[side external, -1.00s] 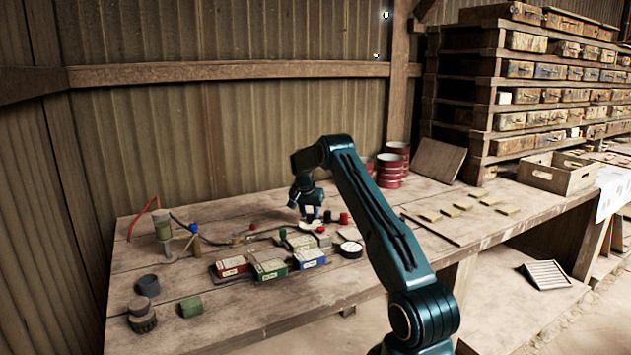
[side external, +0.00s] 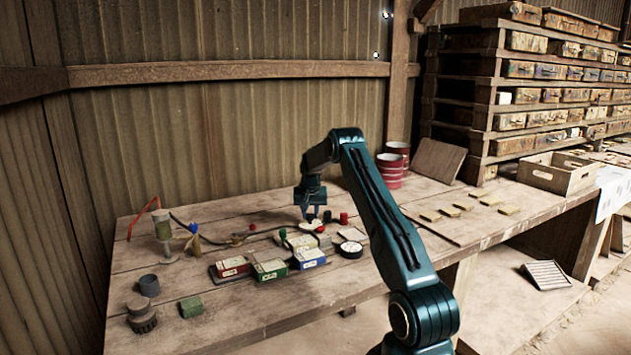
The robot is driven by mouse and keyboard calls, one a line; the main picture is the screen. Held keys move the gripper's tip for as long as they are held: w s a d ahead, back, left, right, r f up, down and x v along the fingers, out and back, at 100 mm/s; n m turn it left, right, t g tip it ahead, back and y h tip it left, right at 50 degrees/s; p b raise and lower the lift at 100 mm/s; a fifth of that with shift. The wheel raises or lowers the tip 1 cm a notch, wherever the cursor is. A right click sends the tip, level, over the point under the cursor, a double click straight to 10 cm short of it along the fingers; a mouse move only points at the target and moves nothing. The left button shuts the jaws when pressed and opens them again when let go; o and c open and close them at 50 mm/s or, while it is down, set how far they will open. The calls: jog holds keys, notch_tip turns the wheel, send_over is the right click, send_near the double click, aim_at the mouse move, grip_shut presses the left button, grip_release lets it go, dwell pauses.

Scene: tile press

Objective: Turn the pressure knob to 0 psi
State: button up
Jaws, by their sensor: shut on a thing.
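My gripper (side external: 313,218) points straight down over the far middle of the workbench. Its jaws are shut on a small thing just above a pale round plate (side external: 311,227). That spot looks like the pressure knob, but the fingers hide it and no psi marking can be read. A small dark blue knob-like piece (side external: 327,216) and a red one (side external: 344,218) stand just right of the fingers. A small red piece (side external: 320,229) lies in front of them.
Red, green and blue boxes (side external: 311,258) stand in front of the gripper, with a round black-rimmed dial (side external: 351,249) to their right. A hose and clamp stand (side external: 163,232) are at left. Red tins (side external: 391,170) stand behind.

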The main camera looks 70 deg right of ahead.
jog(key=n, duration=0.2)
jog(key=n+t+y, duration=0.1)
jog(key=n, duration=0.1)
jog(key=shift+s+d+n+t, duration=0.15)
jog(key=shift+n+t, duration=0.15)
jog(key=shift+r+n+t+y, duration=0.1)
jog(key=shift+n+t+y, duration=0.45)
jog(key=shift+n, duration=1.45)
jog(key=o, duration=1)
jog(key=shift+m, duration=0.3)
